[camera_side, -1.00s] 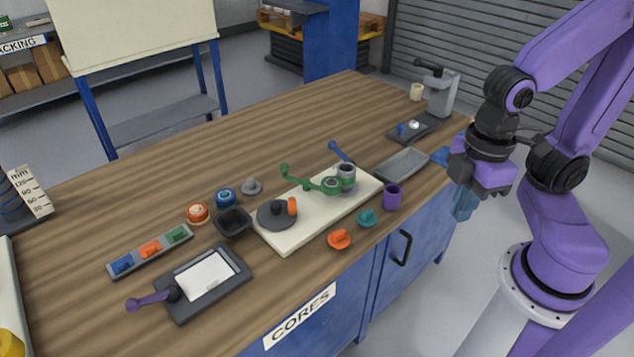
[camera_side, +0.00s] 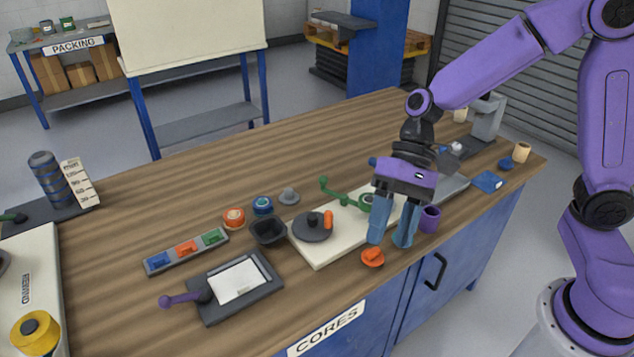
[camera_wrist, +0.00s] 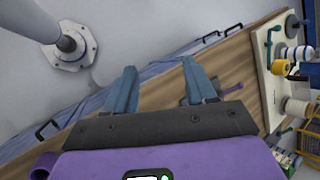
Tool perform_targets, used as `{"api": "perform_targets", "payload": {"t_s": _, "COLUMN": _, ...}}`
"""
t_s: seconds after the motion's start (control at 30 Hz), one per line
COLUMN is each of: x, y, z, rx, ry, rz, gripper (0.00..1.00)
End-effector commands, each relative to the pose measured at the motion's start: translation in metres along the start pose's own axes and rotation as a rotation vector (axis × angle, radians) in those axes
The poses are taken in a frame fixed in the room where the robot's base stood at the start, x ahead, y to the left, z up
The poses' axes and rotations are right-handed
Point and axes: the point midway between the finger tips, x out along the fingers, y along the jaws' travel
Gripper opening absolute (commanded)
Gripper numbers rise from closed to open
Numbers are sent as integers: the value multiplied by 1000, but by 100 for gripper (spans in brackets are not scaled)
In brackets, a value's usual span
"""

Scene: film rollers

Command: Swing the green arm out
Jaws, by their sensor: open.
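The green arm (camera_side: 342,193) lies above a cream base board (camera_side: 330,247) in the side view. Its knobbed end points to the back left, and its other end meets a green ring (camera_side: 368,202) partly hidden by my gripper. My gripper (camera_side: 391,240) points down with its blue fingers apart and empty, in front of the board's right part.
A dark disc with an orange handle (camera_side: 328,220) sits on the board. An orange knob (camera_side: 372,257) lies under my gripper and a purple cup (camera_side: 429,219) stands to its right. A black bowl (camera_side: 268,231) and a tray of coloured blocks (camera_side: 187,251) are left.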

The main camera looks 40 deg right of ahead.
Motion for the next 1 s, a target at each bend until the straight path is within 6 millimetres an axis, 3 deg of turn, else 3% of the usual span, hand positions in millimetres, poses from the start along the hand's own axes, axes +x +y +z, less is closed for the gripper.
{"api": "perform_targets", "payload": {"t_s": 0.03, "x": -1, "y": -7, "z": -27, "rx": 122, "ry": 4, "rz": -73, "gripper": 56}}
{"api": "perform_targets", "payload": {"t_s": 0.13, "x": -8, "y": -19, "z": -82, "rx": 356, "ry": 14, "rz": -238, "gripper": 56}}
{"api": "perform_targets", "payload": {"t_s": 0.27, "x": -26, "y": -18, "z": -161, "rx": 652, "ry": 33, "rz": -464, "gripper": 56}}
{"api": "perform_targets", "payload": {"t_s": 0.4, "x": -52, "y": 7, "z": -247, "rx": 949, "ry": 60, "rz": -721, "gripper": 56}}
{"api": "perform_targets", "payload": {"t_s": 0.5, "x": -71, "y": 35, "z": -296, "rx": 1118, "ry": 78, "rz": -884, "gripper": 56}}
{"api": "perform_targets", "payload": {"t_s": 0.6, "x": -86, "y": 62, "z": -330, "rx": 1238, "ry": 93, "rz": -1010, "gripper": 56}}
{"api": "perform_targets", "payload": {"t_s": 0.7, "x": -95, "y": 80, "z": -350, "rx": 1308, "ry": 101, "rz": -1090, "gripper": 56}}
{"api": "perform_targets", "payload": {"t_s": 0.83, "x": -98, "y": 90, "z": -359, "rx": 1340, "ry": 106, "rz": -1129, "gripper": 56}}
{"api": "perform_targets", "payload": {"t_s": 1.0, "x": -84, "y": 98, "z": -365, "rx": 1341, "ry": 105, "rz": -1127, "gripper": 56}}
